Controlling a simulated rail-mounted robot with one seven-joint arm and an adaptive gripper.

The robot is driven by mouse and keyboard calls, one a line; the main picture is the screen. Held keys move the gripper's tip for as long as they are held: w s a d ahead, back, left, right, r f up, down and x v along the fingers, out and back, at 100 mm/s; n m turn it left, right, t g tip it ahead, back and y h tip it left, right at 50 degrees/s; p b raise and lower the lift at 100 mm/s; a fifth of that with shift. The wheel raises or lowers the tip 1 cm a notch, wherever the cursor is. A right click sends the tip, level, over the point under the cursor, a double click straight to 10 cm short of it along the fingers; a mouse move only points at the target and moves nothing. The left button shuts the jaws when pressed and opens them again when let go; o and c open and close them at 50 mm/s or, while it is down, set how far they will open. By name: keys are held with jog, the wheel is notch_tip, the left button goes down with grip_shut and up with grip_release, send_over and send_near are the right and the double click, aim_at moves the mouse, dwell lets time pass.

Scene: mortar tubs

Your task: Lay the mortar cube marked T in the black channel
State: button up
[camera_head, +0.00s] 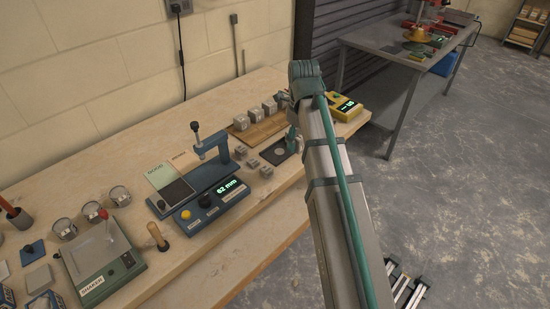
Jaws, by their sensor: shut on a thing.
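The mark T cannot be read on any cube. I cannot single out the black channel with certainty.
A blue device (209,205) reading 62 mm stands left of the gripper. A yellow device (344,108) stands close on the right. A green shaker (103,262) and several round tubs (120,196) fill the left bench.

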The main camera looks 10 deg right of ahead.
jog(key=shift+a, duration=0.15)
jog(key=w+a+f+p, duration=0.2)
jog(key=w+f, duration=0.2)
jog(key=w, duration=0.4)
jog(key=p, duration=0.2)
send_over(280, 152)
jog(key=f, duration=0.2)
jog(key=s+f, duration=0.1)
jog(key=f, duration=0.1)
jog(key=shift+d+f, duration=0.1)
jog(key=shift+f, duration=0.1)
jog(key=shift+w+f, duration=0.45)
jog(key=shift+f, duration=0.1)
jog(key=shift+w+f+p, duration=0.15)
jog(key=shift+f+p, duration=0.2)
jog(key=shift+f, duration=1.5)
jog(key=shift+f, duration=0.1)
jog(key=o, duration=1.1)
